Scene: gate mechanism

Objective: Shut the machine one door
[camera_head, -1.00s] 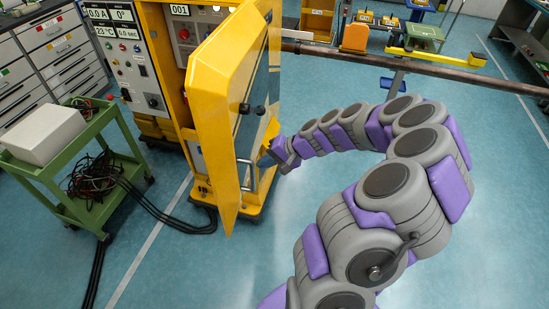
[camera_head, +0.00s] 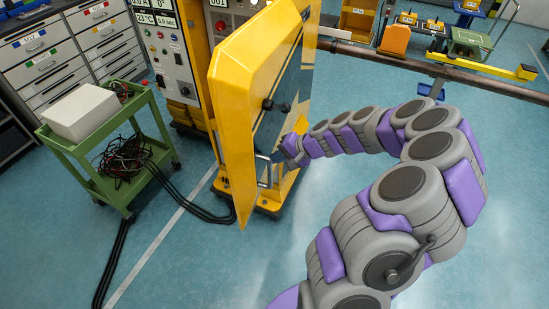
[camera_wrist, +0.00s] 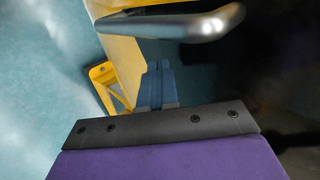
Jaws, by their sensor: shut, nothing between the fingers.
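The yellow door (camera_head: 232,130) of machine one (camera_head: 197,85), the cabinet marked 001, stands swung open toward me. Its dark inner side faces right. A metal bar handle (camera_head: 265,172) is low on the door, and a dark knob (camera_head: 268,104) sits above it. My gripper (camera_head: 278,157) is at the door's inner side, close to the handle. In the wrist view the handle (camera_wrist: 170,24) crosses the top, and my blue gripper fingers (camera_wrist: 157,85) are together with nothing seen between them. I cannot tell whether they touch the door.
A green cart (camera_head: 90,165) with a white box (camera_head: 82,112) and tangled cables (camera_head: 124,157) stands left of the door. Black cables run over the floor. A brown pipe (camera_head: 450,74) crosses behind my arm.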

